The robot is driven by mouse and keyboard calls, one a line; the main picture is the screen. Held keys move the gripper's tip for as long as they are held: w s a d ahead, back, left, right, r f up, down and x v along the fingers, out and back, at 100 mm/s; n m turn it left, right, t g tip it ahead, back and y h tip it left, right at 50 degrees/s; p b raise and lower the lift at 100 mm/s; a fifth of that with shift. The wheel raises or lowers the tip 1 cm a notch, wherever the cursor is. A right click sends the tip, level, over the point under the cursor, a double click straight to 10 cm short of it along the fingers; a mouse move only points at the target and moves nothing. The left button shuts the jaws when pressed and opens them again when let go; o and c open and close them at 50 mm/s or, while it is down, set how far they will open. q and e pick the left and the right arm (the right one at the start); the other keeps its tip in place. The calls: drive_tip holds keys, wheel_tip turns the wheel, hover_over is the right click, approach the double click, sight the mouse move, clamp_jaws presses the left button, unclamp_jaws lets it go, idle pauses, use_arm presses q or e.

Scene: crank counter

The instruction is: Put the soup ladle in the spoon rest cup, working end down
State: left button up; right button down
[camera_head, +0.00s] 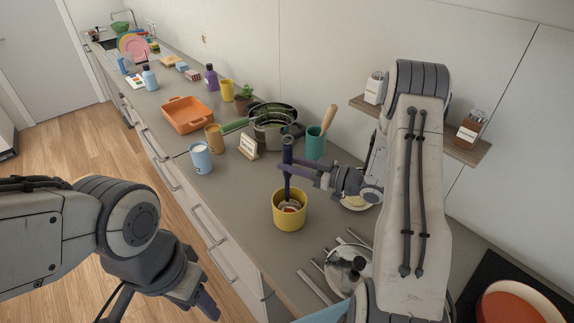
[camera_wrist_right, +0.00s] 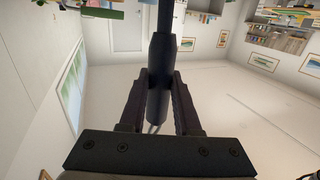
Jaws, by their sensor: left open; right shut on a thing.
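The soup ladle (camera_head: 287,158) is upright, its dark handle pointing up. My right gripper (camera_head: 290,172) is shut on the handle, which also shows between its fingers in the right wrist view (camera_wrist_right: 158,75). The ladle's lower end lies within the mouth of a yellow cup (camera_head: 289,217), with a pale and reddish shape inside; whether it touches the bottom I cannot tell. A teal cup (camera_head: 314,148) holding a wooden-handled utensil stands behind. No label shows which one is the spoon rest cup. My left gripper (camera_head: 205,298) is open and empty, off the counter at lower left.
A metal pot (camera_head: 273,125), a small sign (camera_head: 248,146), a light blue mug (camera_head: 201,158) and an orange dish (camera_head: 187,114) stand further back. The counter left of the yellow cup is clear.

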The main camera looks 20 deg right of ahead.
drive_tip(key=c, duration=0.5)
unclamp_jaws()
drive_tip(key=shift+c, duration=0.2)
drive_tip(key=b+v, duration=0.3)
drive_tip(key=v, duration=0.7)
drive_tip(key=shift+s+b, duration=0.15)
drive_tip(key=shift+b, duration=0.25)
drive_tip(key=shift+d, duration=0.15)
